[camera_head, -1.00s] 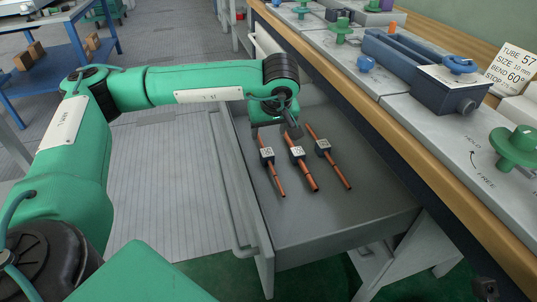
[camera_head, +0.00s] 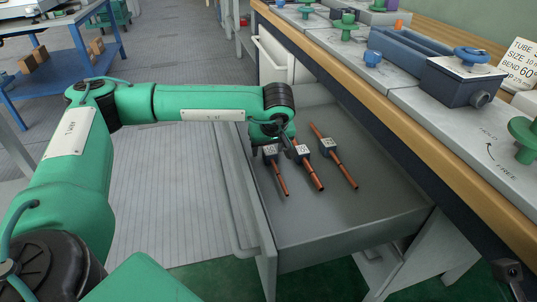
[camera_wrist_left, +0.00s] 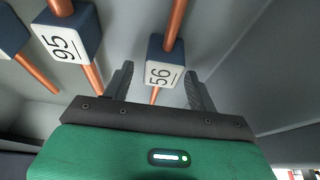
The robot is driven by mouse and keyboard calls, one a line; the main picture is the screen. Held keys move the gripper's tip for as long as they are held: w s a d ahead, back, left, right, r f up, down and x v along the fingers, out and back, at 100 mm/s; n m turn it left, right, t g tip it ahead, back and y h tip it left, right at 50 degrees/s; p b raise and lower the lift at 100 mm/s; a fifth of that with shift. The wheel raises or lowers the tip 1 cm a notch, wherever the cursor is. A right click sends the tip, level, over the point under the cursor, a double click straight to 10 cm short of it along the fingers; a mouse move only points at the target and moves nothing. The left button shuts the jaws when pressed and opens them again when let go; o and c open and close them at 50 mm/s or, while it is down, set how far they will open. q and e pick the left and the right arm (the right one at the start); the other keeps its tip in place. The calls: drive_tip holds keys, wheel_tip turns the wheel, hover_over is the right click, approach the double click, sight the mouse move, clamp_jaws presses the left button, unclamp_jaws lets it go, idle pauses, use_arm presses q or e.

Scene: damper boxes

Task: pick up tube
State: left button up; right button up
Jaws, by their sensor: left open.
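Three copper tubes, each with a dark block and white number label, lie side by side in the open grey drawer (camera_head: 330,225). They are the left tube (camera_head: 281,184), the middle tube (camera_head: 315,180) and the right tube (camera_head: 347,174). My left gripper (camera_head: 275,145) is low over the far end of the left tube. In the left wrist view my left gripper (camera_wrist_left: 160,80) is open, its fingers on either side of the tube labelled 56 (camera_wrist_left: 160,72). Contact cannot be told. The tube labelled 95 (camera_wrist_left: 67,40) lies beside it.
The drawer's left wall (camera_head: 240,185) runs close to the left tube. A workbench (camera_head: 420,100) with a wooden edge, a blue bending tool (camera_head: 460,82) and green knobs stands above at right. The drawer's front part is bare. A blue shelf table (camera_head: 65,55) stands far left.

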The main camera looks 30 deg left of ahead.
use_arm(q)
drive_tip(key=c, duration=1.1)
drive_tip(key=shift+r, duration=0.15)
